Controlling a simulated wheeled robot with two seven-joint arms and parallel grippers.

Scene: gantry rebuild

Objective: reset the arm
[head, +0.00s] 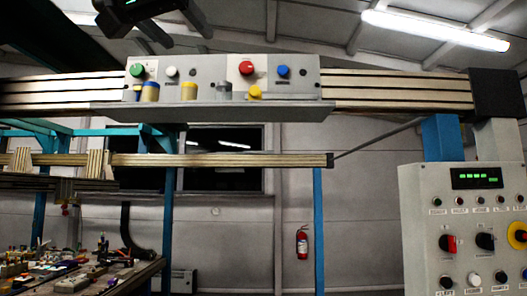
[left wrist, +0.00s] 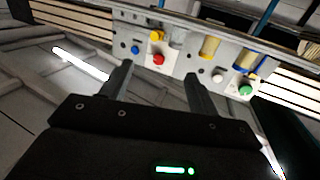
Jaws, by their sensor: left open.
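My left gripper (head: 186,36) is at the top left of the head view, above the beam and partly cut off by the frame edge. In the left wrist view its two dark fingers (left wrist: 160,70) are apart with nothing between them. Beyond the fingertips is a grey button panel (head: 212,72), which appears upside down in the left wrist view (left wrist: 182,63). It carries a green button (head: 137,70), a white button (head: 171,71), a red button (head: 246,68) and a blue button (head: 283,71). The fingers appear clear of the panel. My right gripper is not in view.
A grey shelf (head: 215,111) under the buttons holds several yellow and grey items. A striped beam (head: 395,90) runs behind. A control box (head: 465,230) stands at the right. A cluttered table (head: 85,277) is at lower left. A fire extinguisher (head: 302,243) hangs behind.

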